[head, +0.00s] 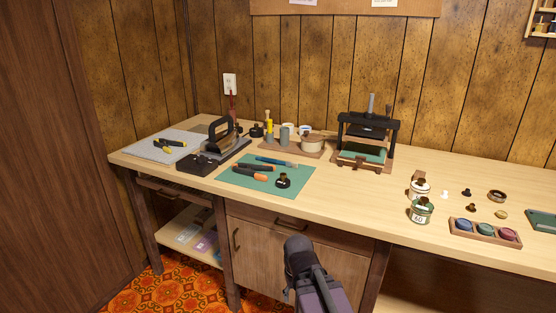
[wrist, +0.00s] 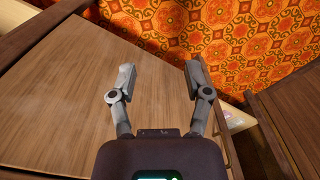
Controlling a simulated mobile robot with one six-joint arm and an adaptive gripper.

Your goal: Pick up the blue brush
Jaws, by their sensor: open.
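A slim brush with a blue handle (head: 272,161) lies on the green mat (head: 294,189) on the workbench, near the mat's back edge. Its other end reaches right, towards the wooden tray. In the wrist view my gripper (wrist: 158,78) is open and empty, its two grey fingers spread apart in front of a wooden cabinet face. In the head view my arm is low in front of the bench, below the tabletop and well apart from the brush. The fingertips are hard to make out there. The brush is not in the wrist view.
Orange-handled tools (head: 253,173) and a small black pot (head: 283,181) share the mat. A black iron-like device (head: 222,137) stands left, a black press (head: 366,140) right. A wooden tray (head: 291,146) with jars is behind. The bench front (head: 262,208) separates my gripper from the top.

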